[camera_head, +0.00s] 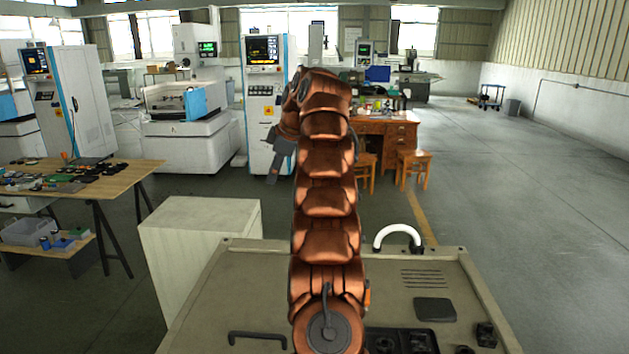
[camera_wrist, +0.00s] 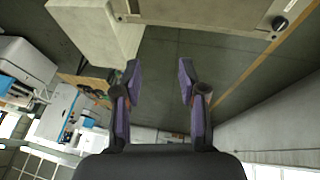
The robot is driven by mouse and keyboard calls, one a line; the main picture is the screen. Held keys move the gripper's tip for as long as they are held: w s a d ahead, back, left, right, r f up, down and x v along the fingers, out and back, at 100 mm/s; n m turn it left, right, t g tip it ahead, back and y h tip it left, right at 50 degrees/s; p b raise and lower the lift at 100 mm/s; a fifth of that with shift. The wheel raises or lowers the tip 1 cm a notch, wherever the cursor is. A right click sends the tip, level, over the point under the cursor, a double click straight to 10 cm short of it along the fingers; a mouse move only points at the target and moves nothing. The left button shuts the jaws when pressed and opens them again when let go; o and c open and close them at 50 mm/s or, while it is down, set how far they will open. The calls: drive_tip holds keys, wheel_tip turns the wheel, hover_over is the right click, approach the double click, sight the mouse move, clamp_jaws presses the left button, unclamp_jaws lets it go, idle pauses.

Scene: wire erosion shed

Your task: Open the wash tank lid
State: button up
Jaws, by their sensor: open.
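A pale cream box (camera_head: 200,222) with a flat, plain top stands on the floor left of my base. It is the likeliest wash tank, but I cannot make out a lid seam or handle on it. It also shows at the top left of the wrist view (camera_wrist: 97,32). My gripper (camera_head: 277,165) hangs beyond the box and to its right, apart from it, partly behind my copper arm. In the wrist view my gripper (camera_wrist: 160,84) is open and empty, with bare floor between its fingers.
A wooden table (camera_head: 105,185) with many small parts stands at the left. Machine cabinets (camera_head: 265,105) stand behind. A wooden desk (camera_head: 388,133) and stools (camera_head: 413,168) are beyond my arm. The floor at the right (camera_head: 530,210) is clear.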

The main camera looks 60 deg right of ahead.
drive_tip(key=shift+s, duration=0.2)
drive_tip(key=s+d, duration=0.1)
drive_tip(key=s, duration=1.1)
idle(0.5)
drive_tip(key=shift+w, duration=0.15)
